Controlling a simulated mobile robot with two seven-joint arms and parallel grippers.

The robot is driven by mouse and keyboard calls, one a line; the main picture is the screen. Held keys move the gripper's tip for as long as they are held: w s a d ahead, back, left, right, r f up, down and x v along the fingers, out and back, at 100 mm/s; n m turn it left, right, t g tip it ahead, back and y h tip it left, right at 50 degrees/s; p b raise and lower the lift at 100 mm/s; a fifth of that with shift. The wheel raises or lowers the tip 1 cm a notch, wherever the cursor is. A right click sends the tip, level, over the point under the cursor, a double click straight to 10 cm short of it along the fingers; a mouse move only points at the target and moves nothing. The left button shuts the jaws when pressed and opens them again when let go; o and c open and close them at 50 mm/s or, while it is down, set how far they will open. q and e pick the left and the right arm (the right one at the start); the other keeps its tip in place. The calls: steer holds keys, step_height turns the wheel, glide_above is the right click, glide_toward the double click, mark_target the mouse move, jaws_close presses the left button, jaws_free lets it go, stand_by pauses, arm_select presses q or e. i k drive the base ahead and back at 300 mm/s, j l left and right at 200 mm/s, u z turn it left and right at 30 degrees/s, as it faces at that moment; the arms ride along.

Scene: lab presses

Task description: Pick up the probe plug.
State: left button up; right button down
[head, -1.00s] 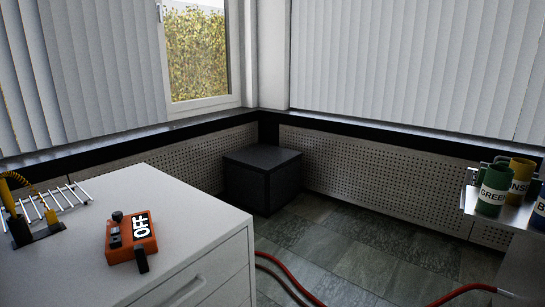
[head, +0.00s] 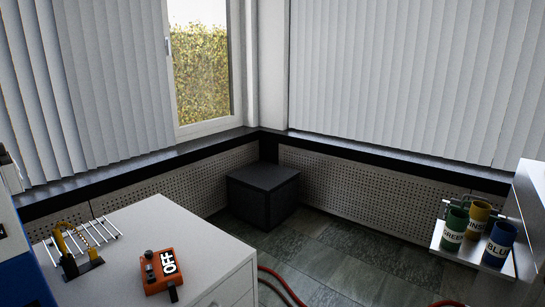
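Neither of my grippers is in view.
The white cabinet (head: 215,248) has free top around the device. A metal shelf (head: 447,239) at right holds green (head: 453,228), yellow (head: 477,217) and blue (head: 500,240) labelled cups. A dark box (head: 262,195) stands in the corner; a red hose (head: 280,280) lies on the floor.

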mark_target(93, 253)
steer(key=u, duration=1.3)
steer(key=i+l, duration=0.15)
steer(key=l, duration=0.3)
steer(key=i+l+u, duration=0.15)
steer(key=l, duration=0.35)
steer(key=i+l, duration=0.1)
steer(key=l, duration=0.35)
steer(key=i+l+u, duration=0.15)
steer(key=l, duration=0.35)
steer(key=i+l+u, duration=0.15)
steer(key=l, duration=0.45)
steer(key=i+l+u, duration=0.2)
steer(key=l, duration=0.4)
steer(key=l+u, duration=0.15)
steer(key=l, duration=0.45)
